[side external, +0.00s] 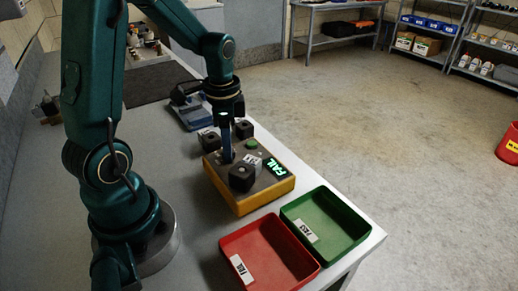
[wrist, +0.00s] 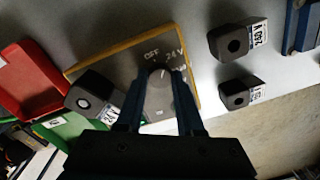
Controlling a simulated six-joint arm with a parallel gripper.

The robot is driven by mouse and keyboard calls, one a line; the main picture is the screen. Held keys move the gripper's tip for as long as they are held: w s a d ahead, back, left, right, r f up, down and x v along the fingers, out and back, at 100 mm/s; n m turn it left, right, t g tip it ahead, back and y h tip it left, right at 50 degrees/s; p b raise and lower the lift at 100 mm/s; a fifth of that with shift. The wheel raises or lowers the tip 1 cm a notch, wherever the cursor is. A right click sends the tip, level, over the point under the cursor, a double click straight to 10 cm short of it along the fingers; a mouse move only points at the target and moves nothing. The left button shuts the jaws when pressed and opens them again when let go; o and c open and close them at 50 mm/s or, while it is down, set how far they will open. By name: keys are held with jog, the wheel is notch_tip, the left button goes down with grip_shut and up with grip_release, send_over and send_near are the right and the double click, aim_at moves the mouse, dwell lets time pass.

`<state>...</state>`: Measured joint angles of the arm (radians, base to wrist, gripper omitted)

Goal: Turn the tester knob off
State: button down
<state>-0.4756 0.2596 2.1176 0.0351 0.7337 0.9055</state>
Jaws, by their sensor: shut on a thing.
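In the side view my gripper (side external: 227,155) reaches the tester top and the knob is largely hidden.
A black block (side external: 241,178) sits on the tester, near my fingers. Two more black blocks (side external: 243,129) (side external: 209,140) stand behind on the bench. A red tray (side external: 232,244) and a green tray (side external: 350,205) lie in front. A green button (side external: 252,144) is on the tester.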

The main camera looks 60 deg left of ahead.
jog(key=n, duration=0.3)
jog(key=shift+n, duration=2.1)
jog(key=c, duration=0.5)
grip_release()
jog(key=shift+c, duration=0.2)
jog(key=shift+r, duration=0.15)
jog(key=shift+w+d+r, duration=0.1)
jog(key=shift+r, duration=2.35)
